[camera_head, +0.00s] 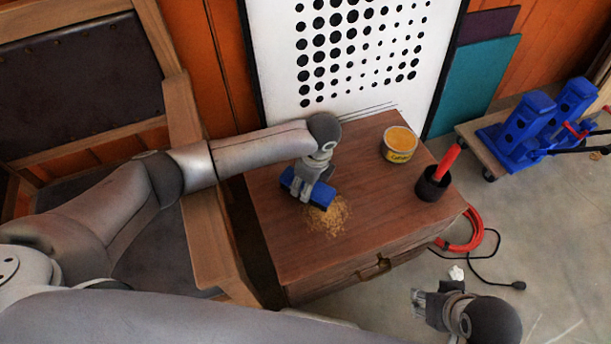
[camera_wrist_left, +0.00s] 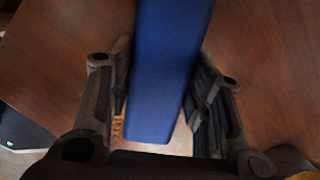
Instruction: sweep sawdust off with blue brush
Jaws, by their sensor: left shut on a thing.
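The blue brush (camera_head: 321,193) is at the left part of the wooden cabinet top, with my left gripper (camera_head: 308,190) shut on it from above. In the left wrist view the blue brush (camera_wrist_left: 165,70) lies between the two fingers of my left gripper (camera_wrist_left: 165,100). The sawdust (camera_head: 328,217) is a tan patch on the cabinet top, right beside the brush on its near side. A bit of it shows in the left wrist view (camera_wrist_left: 118,126). Bristles are hidden. My right gripper (camera_head: 432,304) is at the lower right, away from the cabinet; its finger gap is too small to judge.
The wooden cabinet top (camera_head: 285,245) also holds a yellow-topped tub (camera_head: 399,145) and a black cup (camera_head: 433,184) with a red handle in it. A wooden chair (camera_head: 205,235) stands close on the left.

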